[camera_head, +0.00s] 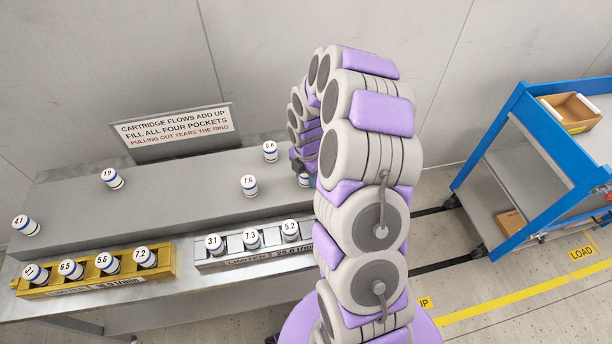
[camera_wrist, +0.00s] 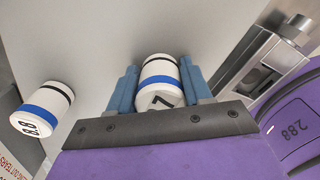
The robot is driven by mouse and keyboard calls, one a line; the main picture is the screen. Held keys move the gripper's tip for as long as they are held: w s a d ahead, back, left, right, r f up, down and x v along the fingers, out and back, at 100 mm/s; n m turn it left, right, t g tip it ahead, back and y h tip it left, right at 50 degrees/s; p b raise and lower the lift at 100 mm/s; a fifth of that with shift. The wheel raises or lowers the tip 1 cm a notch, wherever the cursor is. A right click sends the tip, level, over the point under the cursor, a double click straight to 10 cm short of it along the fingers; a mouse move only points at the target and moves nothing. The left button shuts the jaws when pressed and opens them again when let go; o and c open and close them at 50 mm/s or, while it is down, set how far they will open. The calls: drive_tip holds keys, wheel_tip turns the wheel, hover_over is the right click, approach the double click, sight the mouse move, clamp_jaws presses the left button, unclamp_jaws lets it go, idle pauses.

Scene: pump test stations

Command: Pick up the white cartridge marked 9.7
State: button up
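In the wrist view a white cartridge (camera_wrist: 160,84) with a blue and a black band stands between the two blue fingers of my gripper (camera_wrist: 160,80). Its top mark is partly cut off by the gripper; a 7 shows, the rest is hidden. The fingers lie close along both its sides; I cannot tell whether they press on it. In the head view this cartridge (camera_head: 304,179) shows only in part, beside my arm on the grey bench. My gripper is mostly hidden there behind my arm.
Loose cartridges marked 1.9 (camera_head: 113,179), 7.6 (camera_head: 249,186) and 4.1 (camera_head: 26,225) stand on the bench (camera_head: 180,215). Another (camera_wrist: 42,108) is left of my gripper. A yellow rack (camera_head: 165,263) and a grey rack (camera_head: 208,262) hold cartridges. A blue cart (camera_head: 556,150) stands right.

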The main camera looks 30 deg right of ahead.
drive_tip(key=shift+a, duration=0.1)
drive_tip(key=c, duration=0.6)
drive_tip(key=shift+r, duration=0.1)
drive_tip(key=shift+r+p, duration=0.35)
drive_tip(key=shift+r, duration=0.35)
wheel_tip(320, 180, up, 2)
drive_tip(key=shift+r+p, duration=0.2)
drive_tip(key=shift+p, duration=0.2)
drive_tip(key=s, duration=0.4)
drive_tip(key=s+p, duration=0.1)
drive_tip(key=s, duration=0.4)
drive_tip(key=s+r+p, duration=0.1)
drive_tip(key=s, duration=0.4)
drive_tip(key=shift+c, duration=0.7)
drive_tip(key=shift+s+a, duration=0.1)
drive_tip(key=shift+s, duration=0.85)
